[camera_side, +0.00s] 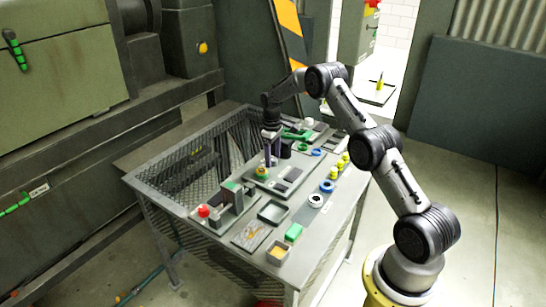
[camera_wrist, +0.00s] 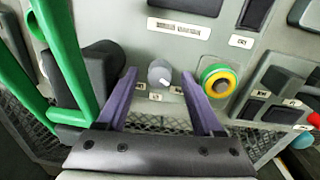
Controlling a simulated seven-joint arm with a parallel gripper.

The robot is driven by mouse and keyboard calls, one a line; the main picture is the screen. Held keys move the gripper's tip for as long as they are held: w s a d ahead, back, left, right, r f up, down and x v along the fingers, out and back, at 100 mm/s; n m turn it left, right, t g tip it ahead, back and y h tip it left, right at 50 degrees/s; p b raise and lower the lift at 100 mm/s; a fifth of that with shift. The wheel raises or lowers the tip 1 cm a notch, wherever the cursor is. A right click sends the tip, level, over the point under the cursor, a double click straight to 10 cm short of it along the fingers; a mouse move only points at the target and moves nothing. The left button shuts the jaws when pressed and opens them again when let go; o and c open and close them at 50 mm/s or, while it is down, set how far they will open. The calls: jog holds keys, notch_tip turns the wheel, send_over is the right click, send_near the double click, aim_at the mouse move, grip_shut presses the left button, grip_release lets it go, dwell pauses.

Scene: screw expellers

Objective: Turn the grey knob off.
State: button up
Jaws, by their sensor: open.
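The grey knob (camera_wrist: 160,73) is a small round dial with a white pointer mark, set on a grey panel (camera_wrist: 150,35) in the wrist view. My gripper (camera_wrist: 163,78) has two purple fingers, spread open, one on each side of the knob. A gap shows between the knob and each finger. The pointer mark faces toward the lower part of the wrist view. In the side view, my gripper (camera_side: 271,158) points down over the panel on the table, and the knob cannot be made out there.
A yellow-green ringed button (camera_wrist: 217,81) sits just right of the right finger. Green bars (camera_wrist: 62,60) and a black block (camera_wrist: 100,62) stand close at left. A red knob (camera_side: 204,211) stands at the table's near left. Mesh (camera_side: 195,155) covers the table's left part.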

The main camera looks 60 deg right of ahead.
jog(key=shift+f, duration=0.1)
grip_shut()
dwell(0.3)
jog(key=shift+m, duration=0.3)
jog(key=m, duration=0.5)
jog(key=shift+w, duration=0.1)
jog(key=m, duration=0.6)
dwell(0.5)
grip_release()
